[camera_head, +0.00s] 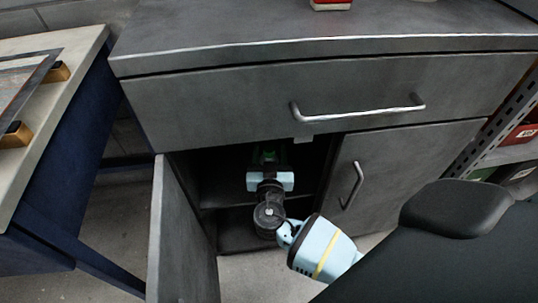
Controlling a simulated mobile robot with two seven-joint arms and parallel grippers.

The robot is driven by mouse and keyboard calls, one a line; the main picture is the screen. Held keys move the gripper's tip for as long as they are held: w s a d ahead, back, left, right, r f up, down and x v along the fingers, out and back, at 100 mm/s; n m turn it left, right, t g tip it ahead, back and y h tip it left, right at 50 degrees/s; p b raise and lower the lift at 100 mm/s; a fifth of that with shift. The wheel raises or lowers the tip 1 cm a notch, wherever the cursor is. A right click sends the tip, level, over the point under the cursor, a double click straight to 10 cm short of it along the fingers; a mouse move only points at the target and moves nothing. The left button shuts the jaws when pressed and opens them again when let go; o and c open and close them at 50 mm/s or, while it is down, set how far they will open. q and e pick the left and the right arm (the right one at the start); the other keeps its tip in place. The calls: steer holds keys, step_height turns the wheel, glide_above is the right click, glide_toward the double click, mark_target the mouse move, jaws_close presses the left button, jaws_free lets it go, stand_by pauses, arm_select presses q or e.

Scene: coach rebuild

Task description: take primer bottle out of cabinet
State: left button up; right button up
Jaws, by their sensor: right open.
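The grey metal cabinet (225,97) has its left door (183,240) swung open and its right door (385,175) shut. My right arm reaches into the dark opening. My right gripper (268,156) is inside above the inner shelf, pointing toward the back, with its jaws open. A small dark green thing (268,154) shows between or just beyond the fingers. It may be the primer bottle, but it is mostly hidden by the gripper and shadow. I cannot tell whether the fingers touch it. My left gripper is out of view.
A shut drawer with a bar handle (358,111) lies above the opening. A red thing (331,4) stands on the cabinet top. A blue workbench (62,150) is at left, and a rack with red bins (521,134) is at right. The open door bounds the opening's left side.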

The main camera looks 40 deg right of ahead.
steer(key=shift+x, duration=1.6)
steer(key=shift+a, duration=0.1)
jaws_close()
